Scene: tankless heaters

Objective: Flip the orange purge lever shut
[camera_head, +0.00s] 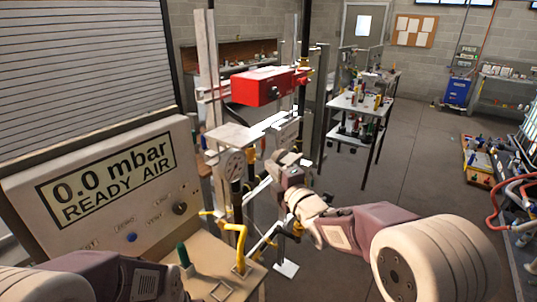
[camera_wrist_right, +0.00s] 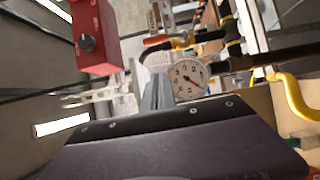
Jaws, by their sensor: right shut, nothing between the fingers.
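In the right wrist view a slim orange lever (camera_wrist_right: 155,40) sits beside a yellow valve fitting (camera_wrist_right: 183,42) on the dark piping, beyond the round gauge (camera_wrist_right: 188,79). I cannot tell the lever's exact setting. My right gripper (camera_wrist_right: 158,88) is shut and empty, its fingers pointing toward the piping just left of the gauge; I see no contact with the lever.
A red box (camera_head: 263,87) is mounted above the piping. The panel reading 0.0 mbar, READY AIR (camera_head: 110,185) stands at the left. Open floor lies right of the stand.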

